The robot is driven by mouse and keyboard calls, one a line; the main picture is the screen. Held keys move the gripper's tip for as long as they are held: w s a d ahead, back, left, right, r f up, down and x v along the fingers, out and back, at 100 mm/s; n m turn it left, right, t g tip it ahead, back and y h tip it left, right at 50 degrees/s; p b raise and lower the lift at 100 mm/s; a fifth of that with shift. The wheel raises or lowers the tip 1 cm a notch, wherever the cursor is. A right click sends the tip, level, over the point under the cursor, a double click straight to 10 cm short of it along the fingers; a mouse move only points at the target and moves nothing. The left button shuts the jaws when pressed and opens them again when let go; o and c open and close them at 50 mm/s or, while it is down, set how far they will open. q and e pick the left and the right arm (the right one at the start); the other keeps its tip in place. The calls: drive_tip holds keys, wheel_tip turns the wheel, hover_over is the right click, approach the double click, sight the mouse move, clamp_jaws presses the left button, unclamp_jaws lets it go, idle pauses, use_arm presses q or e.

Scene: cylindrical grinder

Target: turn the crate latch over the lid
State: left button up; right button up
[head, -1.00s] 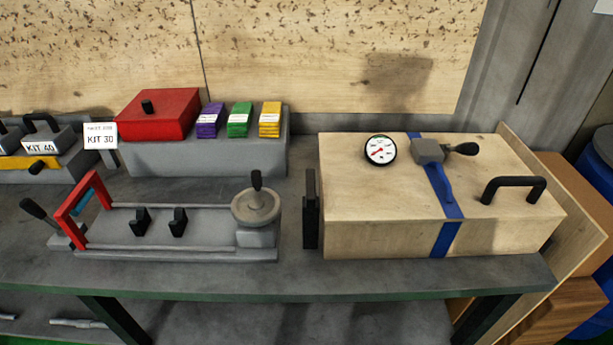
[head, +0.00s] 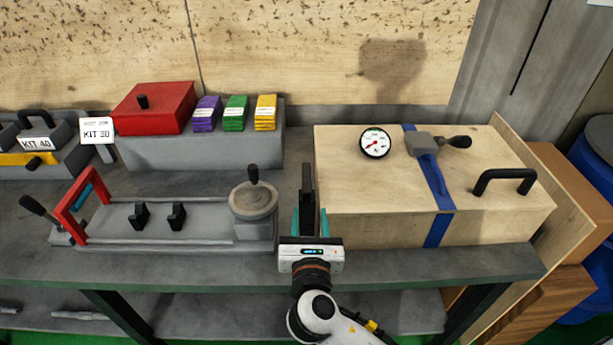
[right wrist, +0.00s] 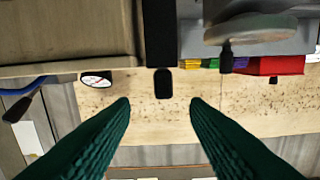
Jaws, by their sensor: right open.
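The wooden crate (head: 380,228) stands on the right half of the bench, with its pale lid (head: 340,165) on top. A black upright bar that looks like the crate latch (head: 307,180) stands at the crate's left end, not lying over the lid. My right gripper (head: 310,222) is open in front of this bar, at the bench's front edge; it hides the bar's lower part. In the right wrist view, the open green fingers (right wrist: 160,103) have the black bar (right wrist: 161,35) and its dark end between their lines, apart from both. My left gripper is not in view.
On the crate are a gauge (head: 375,143), a blue strap (head: 434,185) with a lever buckle (head: 425,145) and a black handle (head: 504,180). Left of the gripper is a grey fixture with a handwheel (head: 253,201). A red box (head: 153,108) stands behind.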

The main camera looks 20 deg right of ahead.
sight(307, 177)
drive_tip(key=shift+n, duration=0.4)
drive_tip(key=x, duration=0.4)
drive_tip(key=p+x, duration=0.1)
drive_tip(key=x, duration=0.7)
drive_tip(key=shift+w+a+r, duration=0.15)
drive_tip(key=shift+a+r, duration=0.1)
drive_tip(key=shift+r, duration=0.05)
clamp_jaws()
